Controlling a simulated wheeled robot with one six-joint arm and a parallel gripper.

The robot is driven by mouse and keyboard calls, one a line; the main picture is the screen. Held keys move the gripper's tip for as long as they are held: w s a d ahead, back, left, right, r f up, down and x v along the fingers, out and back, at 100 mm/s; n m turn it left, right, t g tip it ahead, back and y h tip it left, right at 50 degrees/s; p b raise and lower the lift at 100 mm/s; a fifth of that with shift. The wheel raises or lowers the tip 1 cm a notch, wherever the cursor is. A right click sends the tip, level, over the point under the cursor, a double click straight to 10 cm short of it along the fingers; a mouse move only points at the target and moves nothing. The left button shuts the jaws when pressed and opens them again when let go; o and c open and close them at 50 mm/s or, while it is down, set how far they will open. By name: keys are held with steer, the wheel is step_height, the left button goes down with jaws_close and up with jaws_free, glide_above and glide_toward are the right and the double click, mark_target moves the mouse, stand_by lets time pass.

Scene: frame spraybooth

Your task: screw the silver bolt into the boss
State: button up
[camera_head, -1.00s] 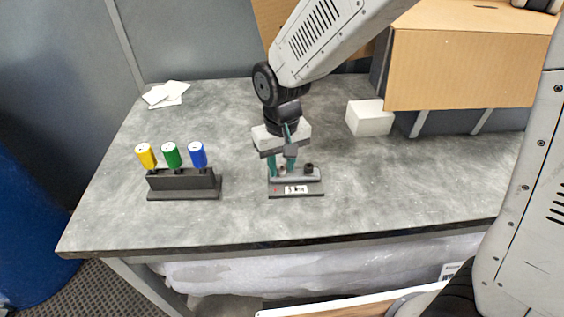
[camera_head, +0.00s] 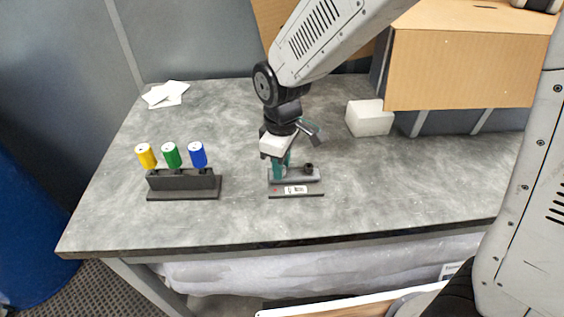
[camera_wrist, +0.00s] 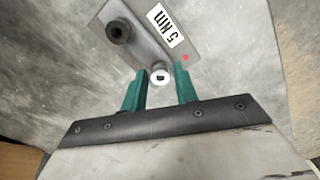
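The silver bolt (camera_wrist: 160,76) shows in the wrist view as a round head with a dark socket, at the edge of the grey fixture plate (camera_wrist: 178,12). My gripper (camera_wrist: 160,72) is over it, with one green finger on each side of the head. The fingers look open, with a narrow gap to the bolt. In the head view my gripper (camera_head: 282,168) points down at the left part of the fixture (camera_head: 312,195) and hides the bolt. The boss under the bolt is hidden, so how deep the bolt sits cannot be told.
A black round piece (camera_wrist: 120,31) stands on the fixture beside the bolt, near a "5 Nm" label (camera_wrist: 166,24). A dark rack (camera_head: 184,184) with yellow, green and blue handled tools stands left. A white block (camera_head: 369,118) and a cardboard box (camera_head: 460,70) stand right.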

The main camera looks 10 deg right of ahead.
steer(key=n, duration=0.5)
steer(key=shift+n, duration=0.3)
steer(key=n, duration=0.5)
steer(key=shift+w+n, duration=0.1)
steer(key=shift+n, duration=0.2)
steer(key=n, duration=0.7)
steer(key=shift+n, duration=0.4)
steer(key=c, duration=0.6)
steer(key=m, duration=0.4)
steer(key=shift+m, duration=0.4)
